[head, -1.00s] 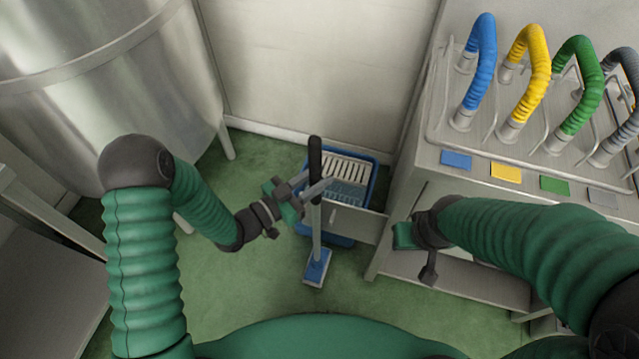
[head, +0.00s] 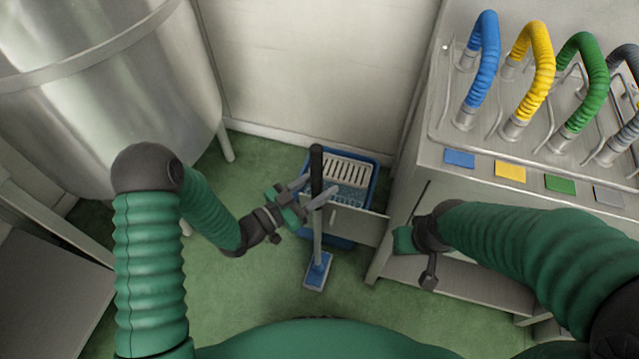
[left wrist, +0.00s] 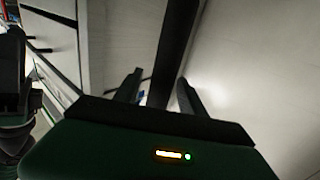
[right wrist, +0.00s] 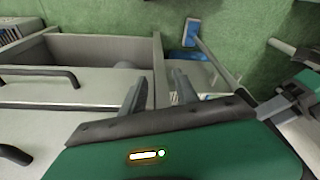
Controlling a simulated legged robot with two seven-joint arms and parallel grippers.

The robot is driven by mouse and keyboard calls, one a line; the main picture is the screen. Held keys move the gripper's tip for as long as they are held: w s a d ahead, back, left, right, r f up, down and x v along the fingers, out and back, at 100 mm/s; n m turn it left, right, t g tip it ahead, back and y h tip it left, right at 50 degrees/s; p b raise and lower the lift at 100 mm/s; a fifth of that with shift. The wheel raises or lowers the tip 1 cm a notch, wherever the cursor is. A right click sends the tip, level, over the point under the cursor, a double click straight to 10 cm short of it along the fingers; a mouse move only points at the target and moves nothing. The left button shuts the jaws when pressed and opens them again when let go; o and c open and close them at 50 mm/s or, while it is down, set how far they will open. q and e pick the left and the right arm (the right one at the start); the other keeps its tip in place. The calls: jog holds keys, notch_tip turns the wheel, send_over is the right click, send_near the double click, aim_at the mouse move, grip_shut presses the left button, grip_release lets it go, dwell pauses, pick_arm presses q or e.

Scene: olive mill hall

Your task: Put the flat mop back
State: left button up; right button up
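The flat mop (head: 317,240) stands upright, with a black grip on top, a grey pole and a blue head (head: 318,271) on the green floor. Its dark shaft also shows in the left wrist view (left wrist: 174,50). My left gripper (head: 314,190) is open at the upper handle. Its fingers lie either side of the shaft, and the left wrist view shows a gap beside it. My right gripper (right wrist: 160,92) is open by the pulled-out drawer (right wrist: 100,48). The drawer's front panel (head: 355,223) stands near its fingers; contact is unclear.
A blue bucket with a white grate (head: 350,168) stands behind the mop, partly behind the drawer front. A steel cabinet with coloured hoses (head: 500,130) is at the right, a steel tank (head: 110,100) at the left. Floor is clear left of the mop.

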pick_arm(q)
jog(key=shift+a+r, duration=0.1)
jog(key=shift+a, duration=0.05)
jog(key=p+v, duration=0.2)
jog(key=v, duration=1)
jog(key=w+a+f+n+g+y, duration=0.25)
jog(key=w+a+y, duration=0.35)
jog(key=a+y, duration=0.3)
jog(key=s+a+r+n+g+y, duration=0.3)
jog(key=s+n+y, duration=0.2)
jog(key=s, duration=0.2)
jog(key=s+d+r+n+g, duration=0.2)
jog(key=s+r+n+g, duration=0.1)
jog(key=s, duration=0.6)
jog(key=w+p+v, duration=0.2)
jog(key=p+v, duration=0.8)
jog(key=p, duration=0.1)
jog(key=w+r+p+v, duration=0.1)
jog(key=w+p+v, duration=0.1)
jog(key=p+v, duration=0.9)
jog(key=shift+w, duration=0.35)
